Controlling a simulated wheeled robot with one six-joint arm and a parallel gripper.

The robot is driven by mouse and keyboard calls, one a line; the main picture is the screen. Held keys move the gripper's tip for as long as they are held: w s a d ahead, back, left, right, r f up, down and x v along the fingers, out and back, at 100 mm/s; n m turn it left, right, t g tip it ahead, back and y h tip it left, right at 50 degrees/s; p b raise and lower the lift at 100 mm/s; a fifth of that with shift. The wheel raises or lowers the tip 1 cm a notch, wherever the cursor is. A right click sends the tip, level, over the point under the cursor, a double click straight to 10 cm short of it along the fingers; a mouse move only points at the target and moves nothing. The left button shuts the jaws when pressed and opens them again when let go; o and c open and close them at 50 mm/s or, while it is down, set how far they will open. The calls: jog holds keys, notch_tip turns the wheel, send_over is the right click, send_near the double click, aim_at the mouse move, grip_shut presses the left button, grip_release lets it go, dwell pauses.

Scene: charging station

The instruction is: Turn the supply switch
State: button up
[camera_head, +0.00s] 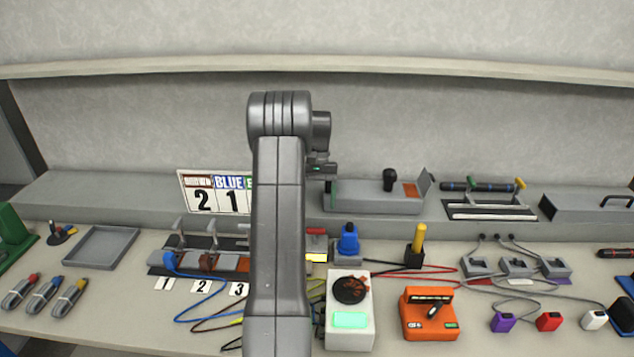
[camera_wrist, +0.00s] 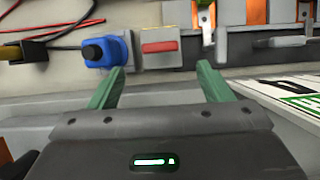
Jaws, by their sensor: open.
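No label in view names the supply switch. A red bar-shaped handle (camera_wrist: 160,46) on a pale block lies ahead of my gripper in the wrist view; in the head view a red bar (camera_head: 316,231) shows beside my arm, above a yellow strip. A blue block with a dark round knob (camera_wrist: 100,52) is to its left in the wrist view; the blue part also shows in the head view (camera_head: 348,241). My gripper (camera_wrist: 160,76) is open, its two green fingers apart with nothing between them. The red handle lies beyond the fingertips. My arm hides most of the gripper in the head view.
A white box with a black dial (camera_head: 362,325) and an orange box with a black lever (camera_head: 415,320) stand in front. A number card (camera_head: 203,199) stands behind my arm, near levers and cables. A grey tray (camera_head: 88,247) is left.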

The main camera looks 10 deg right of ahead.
aim_at(316, 228)
jog(key=v, duration=0.6)
jog(key=shift+r, duration=0.25)
jog(key=shift+w+d+f, duration=0.1)
jog(key=shift+f, duration=0.05)
jog(key=p+x, duration=0.1)
jog(key=x, duration=1.2)
jog(key=shift+f, duration=0.25)
